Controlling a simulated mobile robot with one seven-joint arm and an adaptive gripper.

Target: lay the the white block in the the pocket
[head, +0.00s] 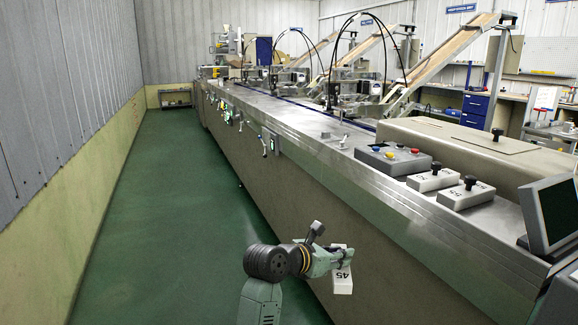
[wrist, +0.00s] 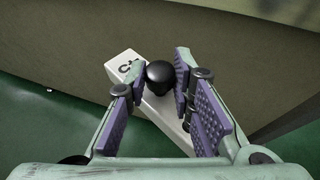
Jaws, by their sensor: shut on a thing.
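The white block (head: 343,280) bears the number 45 and hangs tilted from my gripper (head: 337,257) beside the front side of the long machine, below its top. In the wrist view the white block (wrist: 121,64) has a round black knob (wrist: 161,74), and the jaws of my gripper (wrist: 163,82) are shut on that knob. The jaws cover part of the block. I cannot make out the pocket clearly in either view.
Two other white blocks (head: 433,180) (head: 466,194) with black knobs rest on the machine top (head: 400,204). A control box (head: 393,157) with coloured buttons is behind them, and a monitor (head: 555,212) stands at right. The green floor aisle (head: 150,220) is clear.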

